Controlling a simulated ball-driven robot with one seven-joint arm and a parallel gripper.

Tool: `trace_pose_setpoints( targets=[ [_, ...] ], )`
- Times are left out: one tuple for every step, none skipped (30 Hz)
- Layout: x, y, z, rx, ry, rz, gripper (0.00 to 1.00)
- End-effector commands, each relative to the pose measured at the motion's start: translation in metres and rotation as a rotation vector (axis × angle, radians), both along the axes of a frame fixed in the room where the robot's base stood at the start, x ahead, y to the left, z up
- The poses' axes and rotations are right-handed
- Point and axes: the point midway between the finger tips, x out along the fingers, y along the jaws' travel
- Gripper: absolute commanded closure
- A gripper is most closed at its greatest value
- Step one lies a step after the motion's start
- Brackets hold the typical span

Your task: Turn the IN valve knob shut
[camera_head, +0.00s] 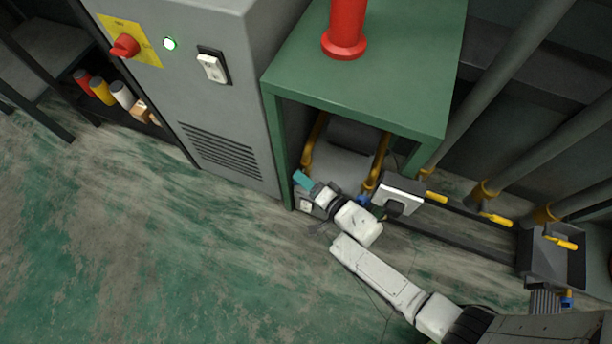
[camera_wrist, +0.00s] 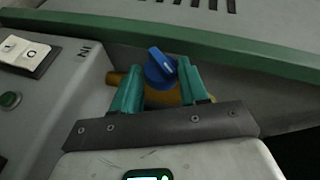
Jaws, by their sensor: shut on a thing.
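The IN valve knob is blue with a pale pointer line (camera_wrist: 160,66), on a brass-coloured valve body (camera_wrist: 162,97). In the wrist view it sits between the two teal fingers of my gripper (camera_wrist: 159,77), which are shut on its sides. The pointer line runs slantwise, from upper left to lower right. The letters "IN" (camera_wrist: 84,50) show upside down on the grey housing to the left. In the head view my gripper (camera_head: 303,180) is low by the front leg of the green stand; its fingers and arm hide the knob there.
The green stand (camera_head: 375,75) overhangs close by my gripper, and its green bar (camera_wrist: 220,48) crosses the wrist view. A grey cabinet (camera_head: 215,120) stands left. The floor in front is clear.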

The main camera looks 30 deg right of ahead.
Motion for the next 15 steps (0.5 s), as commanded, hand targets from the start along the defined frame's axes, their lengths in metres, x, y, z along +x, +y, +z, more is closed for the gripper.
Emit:
trace_pose_setpoints(
  targets=[
    [0.0016, 0.0011, 0.0112, -0.017, 0.022, 0.001, 0.87],
    [0.0016, 0.0012, 0.0113, -0.030, 0.039, 0.001, 0.87],
    [0.0018, 0.0011, 0.0115, -0.045, 0.059, 0.000, 0.87],
    [0.0020, 0.0011, 0.0118, -0.055, 0.073, 0.001, 0.87],
    [0.0020, 0.0011, 0.0117, -0.065, 0.088, 0.000, 0.87],
    [0.0024, 0.0012, 0.0118, -0.078, 0.105, 0.001, 0.87],
    [0.0025, 0.0013, 0.0115, -0.086, 0.117, 0.000, 0.87],
    [0.0028, 0.0015, 0.0115, -0.094, 0.128, 0.000, 0.87],
    [0.0028, 0.0014, 0.0111, -0.106, 0.143, -0.001, 0.87],
    [0.0029, 0.0014, 0.0111, -0.112, 0.151, 0.000, 0.87],
    [0.0030, 0.0015, 0.0107, -0.118, 0.160, 0.000, 0.87],
    [0.0030, 0.0015, 0.0104, -0.126, 0.170, 0.000, 0.87],
    [0.0032, 0.0014, 0.0102, -0.130, 0.175, -0.001, 0.87],
    [0.0033, 0.0013, 0.0099, -0.135, 0.181, -0.001, 0.87],
    [0.0034, 0.0015, 0.0094, -0.139, 0.188, 0.000, 0.87]
  ],
)
